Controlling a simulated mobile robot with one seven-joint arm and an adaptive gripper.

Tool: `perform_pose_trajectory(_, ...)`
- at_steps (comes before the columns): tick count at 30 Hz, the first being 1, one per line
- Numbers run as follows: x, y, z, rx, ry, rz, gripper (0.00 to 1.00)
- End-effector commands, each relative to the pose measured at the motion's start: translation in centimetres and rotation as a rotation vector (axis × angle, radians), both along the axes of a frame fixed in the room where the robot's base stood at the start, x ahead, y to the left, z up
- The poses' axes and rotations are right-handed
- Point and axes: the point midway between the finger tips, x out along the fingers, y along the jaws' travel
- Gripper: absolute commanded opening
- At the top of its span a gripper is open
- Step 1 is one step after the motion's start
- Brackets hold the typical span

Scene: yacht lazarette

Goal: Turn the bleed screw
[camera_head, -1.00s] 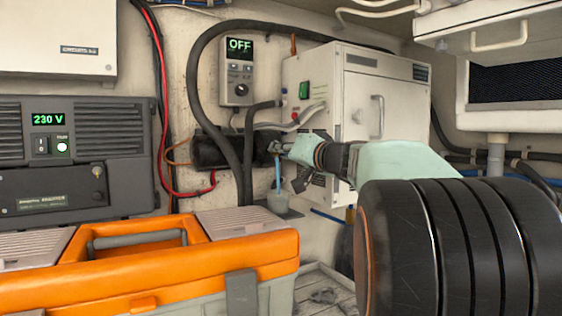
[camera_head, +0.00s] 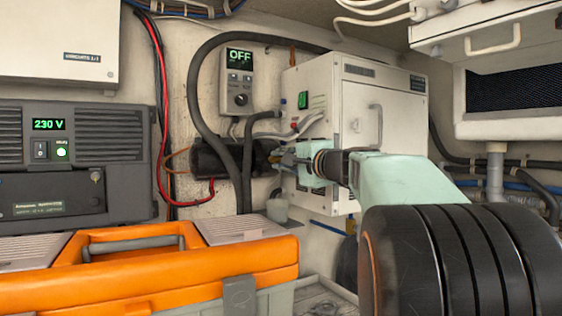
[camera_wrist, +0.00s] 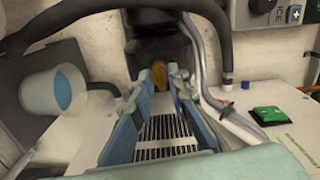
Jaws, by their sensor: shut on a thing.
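The bleed screw (camera_wrist: 160,75) is a small brass-coloured piece between my fingertips in the wrist view. My gripper (camera_head: 280,156) is shut on it, at the right end of a black cylinder (camera_head: 218,153) in the head view. The fingers also show in the wrist view (camera_wrist: 159,80), pointing away from the camera. In the head view the screw itself is hidden or too small to make out. A pale cup (camera_head: 277,210) stands below the fingertips. In the wrist view the cup (camera_wrist: 33,95) has blue liquid in it.
A white cabinet (camera_head: 380,85) with a handle and green switch (camera_head: 303,99) is close behind my gripper. Black hoses (camera_head: 194,90) loop around the cylinder. A controller (camera_head: 237,80) reads OFF. An orange toolbox (camera_head: 150,270) fills the front left.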

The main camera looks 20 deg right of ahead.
Motion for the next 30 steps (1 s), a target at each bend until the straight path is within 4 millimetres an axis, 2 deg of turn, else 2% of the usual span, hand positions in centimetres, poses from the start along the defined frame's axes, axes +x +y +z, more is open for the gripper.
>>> perform_pose_trajectory(30, -0.05, 0.06, 0.07, 0.949, 0.183, -0.001, 0.0)
